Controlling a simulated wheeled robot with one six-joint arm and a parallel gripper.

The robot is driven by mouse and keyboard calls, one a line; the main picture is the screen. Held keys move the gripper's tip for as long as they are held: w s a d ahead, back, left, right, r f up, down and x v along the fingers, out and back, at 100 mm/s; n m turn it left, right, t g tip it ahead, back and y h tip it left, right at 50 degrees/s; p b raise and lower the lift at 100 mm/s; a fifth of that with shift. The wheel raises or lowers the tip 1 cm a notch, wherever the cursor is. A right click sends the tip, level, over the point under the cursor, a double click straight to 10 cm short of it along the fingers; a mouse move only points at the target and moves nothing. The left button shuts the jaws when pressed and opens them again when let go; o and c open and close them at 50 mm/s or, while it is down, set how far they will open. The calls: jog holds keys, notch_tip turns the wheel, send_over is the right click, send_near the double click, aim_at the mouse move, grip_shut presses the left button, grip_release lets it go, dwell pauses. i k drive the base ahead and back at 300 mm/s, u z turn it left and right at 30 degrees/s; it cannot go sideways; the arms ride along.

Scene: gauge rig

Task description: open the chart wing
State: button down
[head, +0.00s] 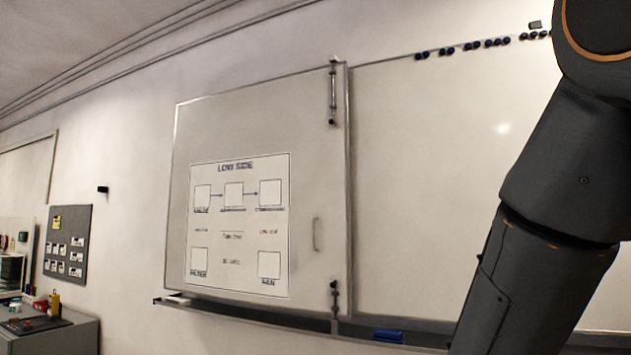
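The chart wing (258,130) is a pale panel on the wall in the head view, left of centre. A printed chart headed "LOW SIDE" (237,225) is on its face, with boxes and arrows. A small upright handle (316,235) sits near its right edge. Dark hinge-like fittings (332,95) show at the top and bottom of its right side. The panel's exact angle to the wall is hard to tell. My arm fills the right side of the view, and my gripper is outside it.
A whiteboard (430,190) spreads to the right of the wing, partly hidden by my arm. Dark round magnets (470,46) line its top. A ledge (240,313) with a blue eraser-like block (388,336) runs below. A cabinet (60,338) and grey pinboard (68,245) are at left.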

aim_at(259, 214)
jog(key=k, duration=0.45)
jog(key=u, duration=0.4)
jog(key=i, duration=0.4)
jog(key=u, duration=0.7)
jog(key=i, duration=1.2)
jog(key=z, duration=0.6)
